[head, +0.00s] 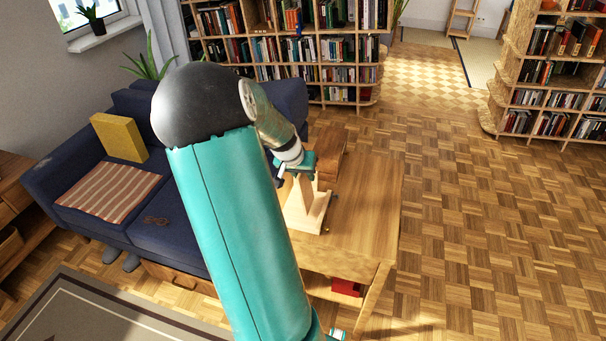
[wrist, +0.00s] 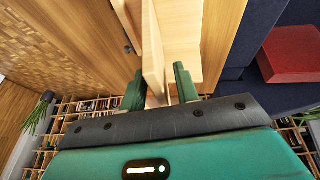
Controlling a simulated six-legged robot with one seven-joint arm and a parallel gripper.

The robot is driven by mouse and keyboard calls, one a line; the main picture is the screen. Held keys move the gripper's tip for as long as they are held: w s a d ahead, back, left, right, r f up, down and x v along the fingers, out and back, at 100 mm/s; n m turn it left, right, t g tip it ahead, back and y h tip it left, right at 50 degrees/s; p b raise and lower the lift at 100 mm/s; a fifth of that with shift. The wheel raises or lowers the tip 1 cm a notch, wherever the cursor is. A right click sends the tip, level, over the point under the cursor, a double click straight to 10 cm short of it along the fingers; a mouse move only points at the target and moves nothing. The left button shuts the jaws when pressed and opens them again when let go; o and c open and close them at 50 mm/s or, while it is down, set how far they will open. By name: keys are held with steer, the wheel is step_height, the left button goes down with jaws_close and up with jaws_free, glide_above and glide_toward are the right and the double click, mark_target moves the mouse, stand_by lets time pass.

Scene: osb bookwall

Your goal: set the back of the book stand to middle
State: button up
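The book stand (head: 306,208) is pale wood and stands on a wooden table, with its upright part rising under my gripper. My gripper (head: 297,168) is at the stand's top, and the arm hides part of the view. In the wrist view, my gripper's two green fingers (wrist: 160,72) are spread apart. A thin pale wooden panel of the stand (wrist: 152,45) runs between them. The left finger is close to the panel, and a gap shows towards the right finger. I cannot tell whether either finger touches it, or which notch the back rests in.
The wooden table (head: 366,215) has bare room right of the stand. A brown box-like thing (head: 331,150) is behind the stand. A dark blue sofa (head: 190,235) is on the left. Bookshelves (head: 340,70) line the back. Parquet floor (head: 460,220) on the right is clear.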

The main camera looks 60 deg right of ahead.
jaws_close()
steer(key=w, duration=0.3)
steer(key=shift+a+f, duration=0.25)
steer(key=shift+f, duration=0.15)
jaws_free()
steer(key=v, duration=1.3)
steer(key=shift+a+r, duration=0.15)
steer(key=shift+r, duration=0.25)
